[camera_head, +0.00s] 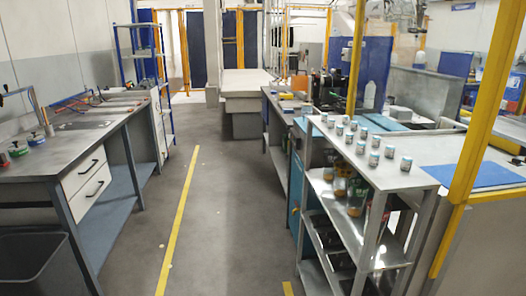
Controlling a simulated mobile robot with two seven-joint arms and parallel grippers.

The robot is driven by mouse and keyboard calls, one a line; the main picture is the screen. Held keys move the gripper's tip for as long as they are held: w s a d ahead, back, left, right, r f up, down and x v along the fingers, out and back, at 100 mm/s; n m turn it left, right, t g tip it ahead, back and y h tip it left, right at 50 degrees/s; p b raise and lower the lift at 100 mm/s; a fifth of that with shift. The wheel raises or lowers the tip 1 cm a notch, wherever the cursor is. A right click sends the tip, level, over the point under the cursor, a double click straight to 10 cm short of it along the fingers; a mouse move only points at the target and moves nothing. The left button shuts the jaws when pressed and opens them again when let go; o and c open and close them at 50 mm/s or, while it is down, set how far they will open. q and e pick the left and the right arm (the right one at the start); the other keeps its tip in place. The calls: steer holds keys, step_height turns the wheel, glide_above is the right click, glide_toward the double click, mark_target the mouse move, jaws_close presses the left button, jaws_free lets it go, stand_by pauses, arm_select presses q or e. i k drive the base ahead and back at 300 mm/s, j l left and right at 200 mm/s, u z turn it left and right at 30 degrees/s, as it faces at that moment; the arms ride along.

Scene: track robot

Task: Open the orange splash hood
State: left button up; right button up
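I cannot make out an orange splash hood in the head view. The nearest in colour are yellow-orange frame posts (487,105) at the right and orange-framed dark panels (240,38) far at the back. Neither can be told to be a hood. Neither of my grippers shows in the view.
A workbench (85,150) with drawers stands at the left, a dark bin (35,265) in front of it. A metal shelf cart (385,180) with several small jars stands at the right. A blue rack (165,85) stands behind. The grey floor aisle (225,200) between is clear.

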mark_target(299, 83)
steer(key=i+j+z, duration=0.45)
steer(key=i+j, duration=0.45)
steer(key=i, duration=0.75)
steer(key=i+j+z, duration=0.4)
steer(key=i+j, duration=1.05)
steer(key=i+z, duration=0.1)
steer(key=z, duration=0.45)
steer(key=i+j+z, duration=0.1)
steer(key=j+z, duration=0.3)
steer(key=i+j+z, duration=0.1)
steer(key=z, duration=0.25)
steer(key=j+z, duration=0.4)
steer(key=j, duration=0.45)
steer(key=j+z, duration=0.15)
steer(key=j, duration=0.6)
steer(key=k, duration=0.05)
